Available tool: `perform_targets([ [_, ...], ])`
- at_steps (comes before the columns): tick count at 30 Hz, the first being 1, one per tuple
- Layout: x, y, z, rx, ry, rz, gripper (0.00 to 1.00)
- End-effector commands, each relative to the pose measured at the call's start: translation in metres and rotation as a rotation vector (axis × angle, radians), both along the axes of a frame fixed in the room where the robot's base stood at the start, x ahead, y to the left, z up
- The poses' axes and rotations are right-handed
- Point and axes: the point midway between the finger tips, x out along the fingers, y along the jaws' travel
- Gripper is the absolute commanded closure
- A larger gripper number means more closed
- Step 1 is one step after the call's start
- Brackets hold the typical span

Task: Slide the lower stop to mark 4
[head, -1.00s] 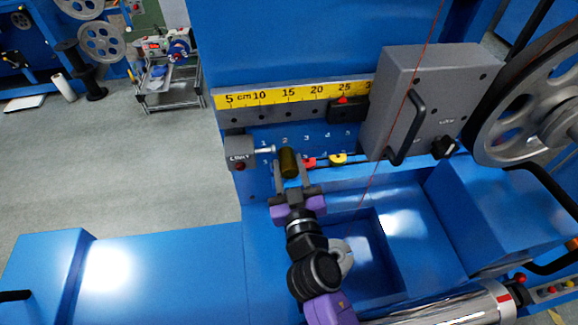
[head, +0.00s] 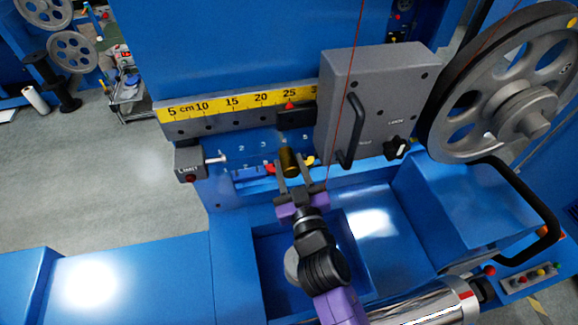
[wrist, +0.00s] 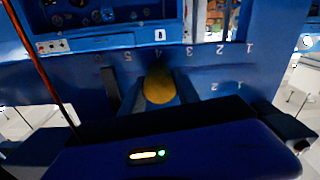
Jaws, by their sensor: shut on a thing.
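A brass-coloured cylindrical knob (head: 287,160), seemingly the lower stop, sits at the lower rail on the blue panel. My gripper (head: 290,172) is shut on it, one finger on each side. In the wrist view the knob (wrist: 159,88) shows end-on between the fingers, about in line with the digit 4 (wrist: 158,50). In the head view the 2 and 3 are left of the knob and the 5 is to its right; I cannot make out the 4 there. My gripper hides part of the rail.
A red piece (head: 270,168) is left of the knob and a yellow piece (head: 310,160) right of it. The grey limit box (head: 189,164) with a pin is at the left. A grey housing (head: 372,105) with a black handle and a large pulley (head: 500,95) are at the right.

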Motion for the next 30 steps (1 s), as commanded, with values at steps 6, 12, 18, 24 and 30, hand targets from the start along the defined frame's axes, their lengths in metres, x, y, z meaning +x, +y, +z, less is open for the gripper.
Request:
perform_targets([
  [6,0.0,-0.001,0.0,-0.001,0.001,-0.001,0.53],
  [12,0.0,0.0,0.0,-0.001,0.0,0.0,0.41],
  [18,-0.002,0.0,0.0,-0.001,0.0,0.001,0.41],
  [24,-0.022,-0.006,-0.003,-0.002,0.001,0.001,0.41],
  [30,-0.053,-0.016,-0.003,-0.002,0.002,0.0,0.41],
])
